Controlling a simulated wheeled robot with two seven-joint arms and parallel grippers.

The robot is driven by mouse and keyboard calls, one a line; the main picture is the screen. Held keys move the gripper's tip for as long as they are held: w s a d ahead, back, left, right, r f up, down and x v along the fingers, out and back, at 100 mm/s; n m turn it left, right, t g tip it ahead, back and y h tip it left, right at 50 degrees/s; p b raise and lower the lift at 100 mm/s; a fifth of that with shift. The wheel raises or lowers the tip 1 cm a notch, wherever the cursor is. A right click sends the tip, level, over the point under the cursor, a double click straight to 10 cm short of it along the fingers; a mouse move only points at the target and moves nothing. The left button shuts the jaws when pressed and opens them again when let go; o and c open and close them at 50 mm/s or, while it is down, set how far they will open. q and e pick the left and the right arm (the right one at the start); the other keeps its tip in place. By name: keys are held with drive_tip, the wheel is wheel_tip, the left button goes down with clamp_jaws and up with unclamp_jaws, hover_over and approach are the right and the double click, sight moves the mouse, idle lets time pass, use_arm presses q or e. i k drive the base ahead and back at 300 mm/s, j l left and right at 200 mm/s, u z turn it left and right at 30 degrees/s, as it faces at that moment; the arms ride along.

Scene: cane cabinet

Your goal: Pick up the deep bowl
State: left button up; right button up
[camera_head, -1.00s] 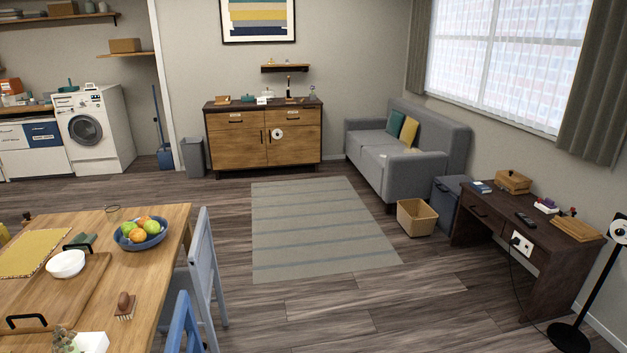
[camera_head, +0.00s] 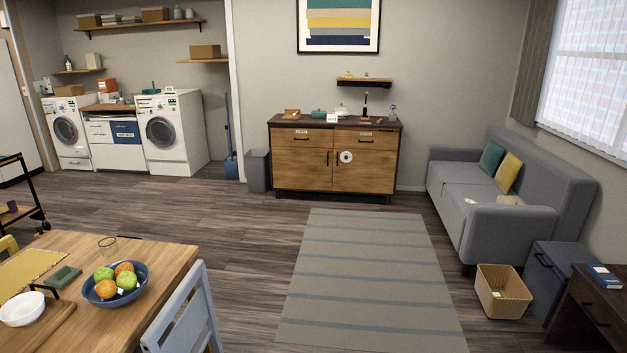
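A blue bowl (camera_head: 90,297) holding several green and orange fruits stands on the wooden dining table (camera_head: 160,262) at the lower left. A white bowl (camera_head: 22,310) sits left of it, near the table's left side, and looks empty. I cannot tell which of these, if either, is the deep bowl. A teal lidded item (camera_head: 319,113) and a pale item (camera_head: 341,111) stand on top of the wooden cabinet (camera_head: 303,167) at the back; they are too small to make out fully. Neither of my grippers is in view.
A grey-blue chair (camera_head: 184,312) stands at the table's right side. A striped rug (camera_head: 370,270) lies on open floor before the cabinet. A grey sofa (camera_head: 510,220) and a tan basket (camera_head: 503,293) are on the right. The floor between table and cabinet is clear.

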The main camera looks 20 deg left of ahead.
sight(25, 308)
drive_tip(key=i+u, duration=0.45)
drive_tip(key=i+l+u, duration=0.2)
drive_tip(key=i+u, duration=0.25)
drive_tip(key=i, duration=0.15)
drive_tip(key=i+l+u, duration=0.45)
drive_tip(key=i+j, duration=0.1)
